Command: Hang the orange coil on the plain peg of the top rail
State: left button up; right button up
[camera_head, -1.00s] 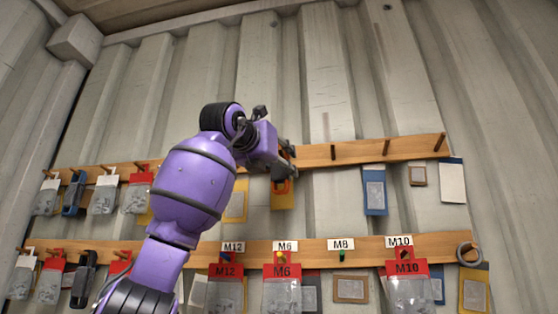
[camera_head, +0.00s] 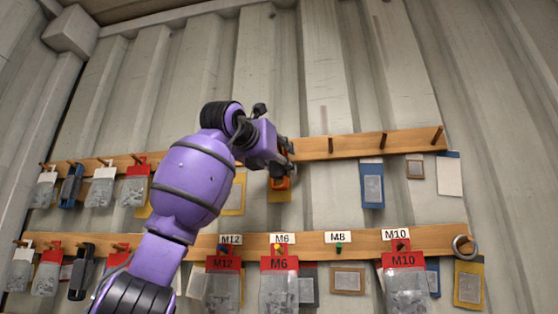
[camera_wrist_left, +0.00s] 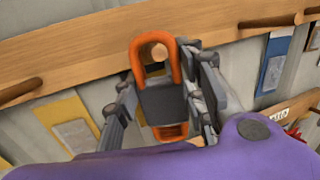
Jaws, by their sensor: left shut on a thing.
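The orange coil (camera_head: 281,184) is in my left gripper (camera_head: 287,165), just in front of the top rail (camera_head: 356,145). In the left wrist view, the fingers of the left gripper (camera_wrist_left: 163,100) are shut on the coil's dark middle band. The coil (camera_wrist_left: 176,62) stands upright there, its upper loop over the top rail (camera_wrist_left: 90,50). A round tan end, probably a peg (camera_wrist_left: 157,52), shows inside the loop; I cannot tell how deep it reaches. Bare brown pegs stand at left (camera_wrist_left: 20,90) and right (camera_wrist_left: 265,22). My right gripper is out of view.
Bagged packs (camera_head: 102,188) hang on the top rail's left part. The lower rail (camera_head: 310,246) carries labelled pegs, red-topped bags (camera_head: 222,282) and a grey ring (camera_head: 464,246). Empty pegs (camera_head: 383,141) are on the top rail's right. The corrugated wall lies behind.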

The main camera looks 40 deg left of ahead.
pick_arm(q)
jog(key=o, duration=1.3)
jog(key=shift+o, duration=0.2)
jog(key=shift+s, duration=0.1)
jog(key=v, duration=1.2)
